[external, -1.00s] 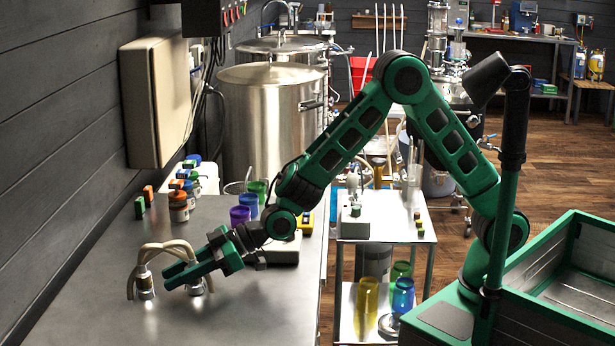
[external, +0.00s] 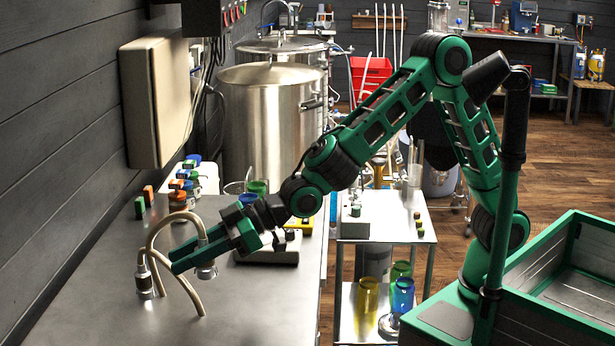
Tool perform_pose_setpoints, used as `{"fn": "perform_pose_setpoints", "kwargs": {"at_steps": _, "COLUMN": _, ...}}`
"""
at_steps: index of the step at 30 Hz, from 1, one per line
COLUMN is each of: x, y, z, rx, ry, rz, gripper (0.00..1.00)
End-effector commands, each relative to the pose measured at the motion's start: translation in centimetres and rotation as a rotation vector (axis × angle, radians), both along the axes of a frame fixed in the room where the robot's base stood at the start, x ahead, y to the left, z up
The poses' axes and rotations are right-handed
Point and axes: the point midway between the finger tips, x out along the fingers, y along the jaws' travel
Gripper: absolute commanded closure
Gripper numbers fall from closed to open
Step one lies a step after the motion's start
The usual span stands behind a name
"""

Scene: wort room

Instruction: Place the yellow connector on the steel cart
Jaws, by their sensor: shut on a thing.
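My gripper (external: 182,257) is over the steel bench at left, shut on a cream hose with a silver fitting (external: 206,271). The fitting hangs just below the fingers, above the bench top. A second silver fitting (external: 145,283) stands on the bench to the left, with hose (external: 163,232) arching up from it. I see no clear yellow on either fitting, so I cannot tell which is the yellow connector. The steel cart (external: 400,228) stands right of the bench, beyond a narrow gap; its upper shelf is partly bare.
The cart's upper shelf carries a pale box (external: 355,222) and small green and yellow pieces. Yellow (external: 367,300), green and blue cups stand on its lower shelf. A pale device (external: 268,252) sits on the bench below my forearm. Jars and small blocks stand farther back.

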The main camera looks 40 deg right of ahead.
Motion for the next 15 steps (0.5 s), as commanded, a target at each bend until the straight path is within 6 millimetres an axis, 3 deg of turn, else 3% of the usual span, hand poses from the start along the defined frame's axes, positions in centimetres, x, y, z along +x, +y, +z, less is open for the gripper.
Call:
{"fn": "perform_pose_setpoints", "kwargs": {"at_steps": 8, "x": -0.3, "y": 0.1, "z": 0.4, "rx": 0.002, "ry": -0.001, "rz": 0.0, "gripper": 1.0}}
{"fn": "perform_pose_setpoints", "kwargs": {"at_steps": 15, "x": -0.3, "y": 0.1, "z": 3.7, "rx": 0.005, "ry": -0.002, "rz": 0.0, "gripper": 1.0}}
